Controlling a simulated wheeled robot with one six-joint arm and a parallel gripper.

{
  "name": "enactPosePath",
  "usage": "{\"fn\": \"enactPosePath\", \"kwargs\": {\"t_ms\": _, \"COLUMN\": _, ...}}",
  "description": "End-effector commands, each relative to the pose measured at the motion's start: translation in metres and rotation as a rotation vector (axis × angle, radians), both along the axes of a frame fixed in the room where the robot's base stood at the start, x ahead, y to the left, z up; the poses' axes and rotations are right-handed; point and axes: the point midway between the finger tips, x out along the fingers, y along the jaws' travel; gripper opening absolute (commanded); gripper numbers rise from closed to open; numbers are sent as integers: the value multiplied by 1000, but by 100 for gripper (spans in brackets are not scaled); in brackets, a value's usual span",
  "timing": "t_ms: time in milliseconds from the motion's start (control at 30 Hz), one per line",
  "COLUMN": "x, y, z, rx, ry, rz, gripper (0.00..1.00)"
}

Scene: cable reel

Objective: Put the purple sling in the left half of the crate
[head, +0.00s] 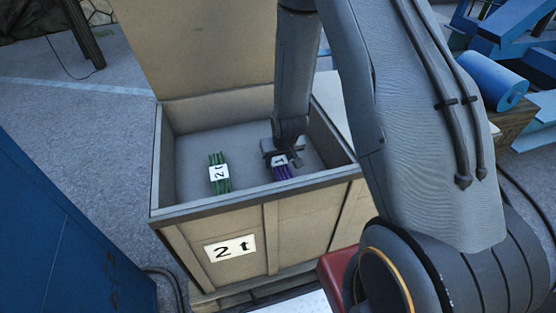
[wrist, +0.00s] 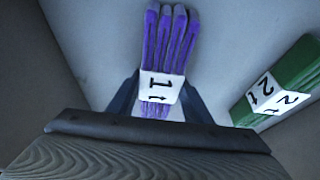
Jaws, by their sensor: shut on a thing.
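The purple sling (head: 283,173) is a bundle of purple strands with a white "1 t" label; it shows large in the wrist view (wrist: 170,40). My gripper (head: 283,157) reaches down into the wooden crate (head: 240,208) and is shut on the purple sling, with one finger on each side of the label (wrist: 158,90). Sling and gripper are in the right half of the crate as the head view shows it. I cannot tell whether the sling touches the crate floor. My gripper hides part of it in the head view.
A green sling (head: 219,173) with a "2 t" label lies on the crate floor to the left; it also shows in the wrist view (wrist: 290,82). The crate's raised lid (head: 195,45) stands at the back. Bare floor shows around the green sling.

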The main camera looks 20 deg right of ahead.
Motion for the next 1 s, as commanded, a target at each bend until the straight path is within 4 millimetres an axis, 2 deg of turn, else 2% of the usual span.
{"fn": "enactPosePath", "kwargs": {"t_ms": 267, "x": 0, "y": 0, "z": -3, "rx": 0, "ry": 0, "rz": 0, "gripper": 14}}
{"fn": "enactPosePath", "kwargs": {"t_ms": 300, "x": 0, "y": 0, "z": -3, "rx": 0, "ry": 0, "rz": 0, "gripper": 52}}
{"fn": "enactPosePath", "kwargs": {"t_ms": 367, "x": 0, "y": 0, "z": -3, "rx": 0, "ry": 0, "rz": 0, "gripper": 62}}
{"fn": "enactPosePath", "kwargs": {"t_ms": 400, "x": 0, "y": 0, "z": -2, "rx": 0, "ry": 0, "rz": 0, "gripper": 64}}
{"fn": "enactPosePath", "kwargs": {"t_ms": 767, "x": 0, "y": 0, "z": 3, "rx": 0, "ry": -1, "rz": 0, "gripper": 64}}
{"fn": "enactPosePath", "kwargs": {"t_ms": 867, "x": -4, "y": 0, "z": 12, "rx": 0, "ry": -1, "rz": 0, "gripper": 64}}
{"fn": "enactPosePath", "kwargs": {"t_ms": 1000, "x": -12, "y": 0, "z": 34, "rx": 0, "ry": -3, "rz": 0, "gripper": 64}}
